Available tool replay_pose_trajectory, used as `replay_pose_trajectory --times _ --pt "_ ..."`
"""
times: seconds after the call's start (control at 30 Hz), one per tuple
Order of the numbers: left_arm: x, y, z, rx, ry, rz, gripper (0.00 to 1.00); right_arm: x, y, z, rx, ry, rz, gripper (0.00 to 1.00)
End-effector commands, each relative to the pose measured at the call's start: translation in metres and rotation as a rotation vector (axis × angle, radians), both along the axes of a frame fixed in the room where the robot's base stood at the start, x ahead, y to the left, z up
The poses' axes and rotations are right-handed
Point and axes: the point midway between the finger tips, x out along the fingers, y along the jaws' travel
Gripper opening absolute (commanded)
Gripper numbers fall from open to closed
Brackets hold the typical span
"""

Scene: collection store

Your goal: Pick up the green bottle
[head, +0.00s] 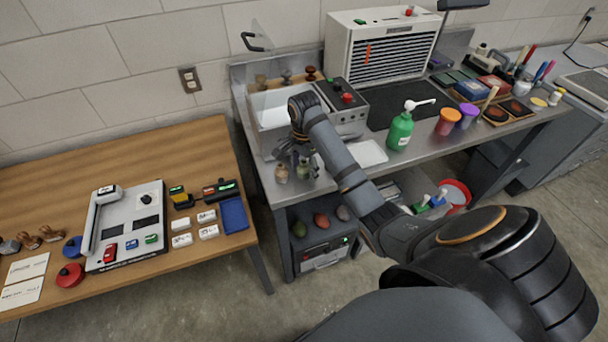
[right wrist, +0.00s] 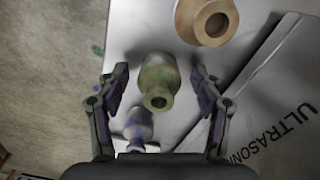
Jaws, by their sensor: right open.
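A small green bottle (right wrist: 155,74) with a narrow neck stands upright on the metal bench. In the right wrist view it is between the two spread fingers of my right gripper (right wrist: 159,88), with a gap on each side. In the head view my right gripper (head: 296,156) points down over the bench's front left corner, and the green bottle (head: 303,171) shows just below it. A bluish-purple bottle (right wrist: 138,130) and a tan bottle (right wrist: 206,20) stand close by. The tan one also shows in the head view (head: 281,174). My left gripper is out of view.
A larger green pump bottle (head: 400,131) stands farther right on the bench. The ultrasonic bath (head: 272,110) is right behind the small bottles. The bench's front edge is close to them. A wooden table (head: 140,160) with stamps and a device stands at left.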

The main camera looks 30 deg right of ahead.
Motion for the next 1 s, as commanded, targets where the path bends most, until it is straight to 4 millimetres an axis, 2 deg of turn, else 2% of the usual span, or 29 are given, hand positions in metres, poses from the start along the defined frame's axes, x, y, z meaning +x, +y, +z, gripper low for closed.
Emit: replay_pose_trajectory --times 0.07,0.5,0.8,0.93,1.0 --pt "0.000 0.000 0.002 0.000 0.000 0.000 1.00 0.000 0.000 0.002 0.000 0.000 0.000 0.67" --pt "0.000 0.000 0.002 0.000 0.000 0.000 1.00 0.000 0.000 0.002 0.000 0.000 0.000 0.07" --pt "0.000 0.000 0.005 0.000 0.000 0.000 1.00 0.000 0.000 0.005 0.000 0.000 0.000 0.05" --pt "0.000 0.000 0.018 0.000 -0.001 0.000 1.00 0.000 0.000 0.021 0.000 -0.001 0.000 0.05" --pt "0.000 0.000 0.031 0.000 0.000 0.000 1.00 0.001 0.000 0.036 0.000 -0.001 0.001 0.05"
